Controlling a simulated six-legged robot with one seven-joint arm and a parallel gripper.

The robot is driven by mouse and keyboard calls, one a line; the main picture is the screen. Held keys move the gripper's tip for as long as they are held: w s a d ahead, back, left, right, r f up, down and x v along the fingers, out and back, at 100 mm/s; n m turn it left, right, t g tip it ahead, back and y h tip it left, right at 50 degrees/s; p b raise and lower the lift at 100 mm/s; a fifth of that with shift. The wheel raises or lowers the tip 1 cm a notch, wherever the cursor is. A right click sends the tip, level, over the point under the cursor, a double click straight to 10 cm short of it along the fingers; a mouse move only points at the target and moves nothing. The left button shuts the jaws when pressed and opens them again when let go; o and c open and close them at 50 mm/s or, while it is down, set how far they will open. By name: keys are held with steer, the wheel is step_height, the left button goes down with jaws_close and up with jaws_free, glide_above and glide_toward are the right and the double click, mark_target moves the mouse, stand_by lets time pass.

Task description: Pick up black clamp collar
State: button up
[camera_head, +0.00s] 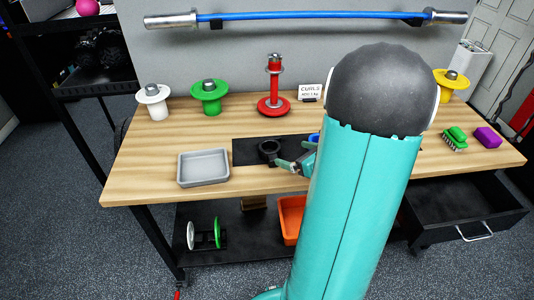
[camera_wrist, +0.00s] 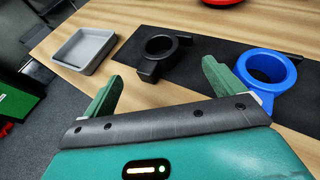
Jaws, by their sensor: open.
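The black clamp collar (camera_head: 269,148) is a ring with a protruding handle. It lies flat on the dark mat (camera_head: 243,153) at the middle of the wooden table. In the wrist view the collar (camera_wrist: 166,61) sits just ahead of my gripper (camera_wrist: 162,72), between the lines of its two green fingers. The fingers are apart and empty, and the collar's handle points down and left. In the head view my gripper (camera_head: 291,158) is just right of the collar, partly hidden behind my arm. I cannot tell the height gap between them.
A blue clamp collar (camera_wrist: 262,84) lies right of the black one, near the right finger. A grey tray (camera_head: 203,168) stands to the left. Weight stands (camera_head: 274,92) line the back.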

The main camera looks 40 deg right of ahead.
glide_toward(264, 146)
steer(key=x, duration=0.4)
steer(key=shift+w+f, duration=0.1)
steer(key=shift+w, duration=0.15)
steer(key=c, duration=1.2)
